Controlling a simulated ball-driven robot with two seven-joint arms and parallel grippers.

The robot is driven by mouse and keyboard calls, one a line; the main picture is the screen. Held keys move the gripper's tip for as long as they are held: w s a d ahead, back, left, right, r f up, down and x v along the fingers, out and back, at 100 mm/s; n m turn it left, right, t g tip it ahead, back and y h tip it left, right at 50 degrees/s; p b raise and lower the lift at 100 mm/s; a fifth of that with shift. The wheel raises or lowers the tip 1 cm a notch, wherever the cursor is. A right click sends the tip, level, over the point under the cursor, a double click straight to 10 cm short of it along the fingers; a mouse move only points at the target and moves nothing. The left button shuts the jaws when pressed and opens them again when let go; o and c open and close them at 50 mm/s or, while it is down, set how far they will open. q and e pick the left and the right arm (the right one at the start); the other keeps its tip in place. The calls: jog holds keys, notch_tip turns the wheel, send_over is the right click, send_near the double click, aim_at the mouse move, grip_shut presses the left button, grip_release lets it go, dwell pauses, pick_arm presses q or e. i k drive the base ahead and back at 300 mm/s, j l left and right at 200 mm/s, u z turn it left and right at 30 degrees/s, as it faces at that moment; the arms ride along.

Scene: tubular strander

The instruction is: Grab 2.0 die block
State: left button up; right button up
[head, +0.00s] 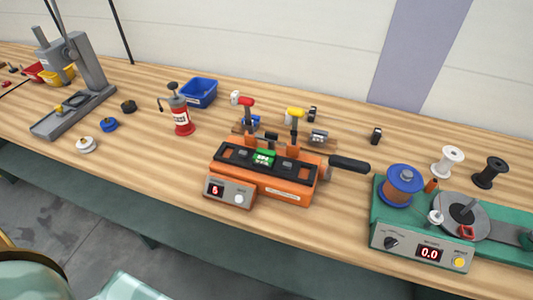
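Neither of my grippers is in view.
The orange machine (290,196) with a black handle (349,164) stands mid-bench. A green winding unit (386,236) with spools is at right. A red oil can (182,122), blue bin (199,92) and grey press (88,68) are at left.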

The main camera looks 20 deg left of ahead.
aim_at(265, 158)
jog(key=i+l+u, duration=0.1)
jog(key=u, duration=0.3)
jog(key=i+l+u, duration=0.2)
jog(key=u, duration=0.2)
jog(key=i+l+u, duration=0.15)
jog(key=u, duration=0.25)
jog(key=l, duration=0.05)
